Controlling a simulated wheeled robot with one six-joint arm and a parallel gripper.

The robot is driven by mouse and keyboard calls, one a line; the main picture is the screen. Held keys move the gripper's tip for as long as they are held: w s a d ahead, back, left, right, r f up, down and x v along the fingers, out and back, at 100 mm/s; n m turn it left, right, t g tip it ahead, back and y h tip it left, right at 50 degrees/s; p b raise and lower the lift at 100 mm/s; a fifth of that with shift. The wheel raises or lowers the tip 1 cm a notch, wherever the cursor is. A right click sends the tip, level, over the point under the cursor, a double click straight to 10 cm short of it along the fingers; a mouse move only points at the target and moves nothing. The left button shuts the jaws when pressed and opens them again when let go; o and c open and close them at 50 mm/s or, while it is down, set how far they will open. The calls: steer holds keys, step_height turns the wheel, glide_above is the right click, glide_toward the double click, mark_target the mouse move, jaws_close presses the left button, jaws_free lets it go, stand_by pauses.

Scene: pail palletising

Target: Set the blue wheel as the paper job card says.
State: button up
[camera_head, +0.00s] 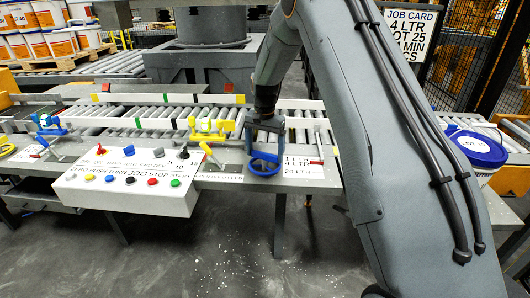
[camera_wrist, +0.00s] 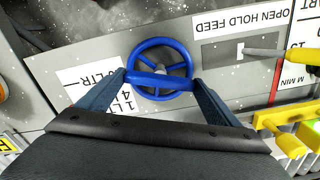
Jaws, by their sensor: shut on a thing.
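The blue wheel (camera_head: 263,171) is mounted at the right end of the grey panel; it also shows in the wrist view (camera_wrist: 161,72), spokes and hub clear. My gripper (camera_head: 266,150) is over it from above, and in the wrist view (camera_wrist: 160,92) its two fingers are shut on opposite sides of the wheel. A label plate (camera_head: 298,163) beside the wheel carries LTR marks, including 1 and 4 LTR. Which mark the wheel points at I cannot tell. The job card (camera_head: 409,28) reads 4 LTR and LOT 25; its lower lines are partly hidden by my arm.
A white button box (camera_head: 128,183) stands left of the wheel. A yellow clamp-like fixture (camera_head: 210,128) and a feed lever (camera_head: 212,155) are close on the left. A blue-lidded pail (camera_head: 479,150) stands far right.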

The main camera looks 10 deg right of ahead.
mark_target(265, 153)
steer(key=o, duration=0.9)
steer(key=shift+r, duration=0.1)
step_height(265, 153, up, 7)
steer(key=shift+f+b, duration=0.15)
steer(key=shift+b, duration=0.75)
steer(key=shift+r, duration=0.5)
steer(key=shift+s, duration=0.15)
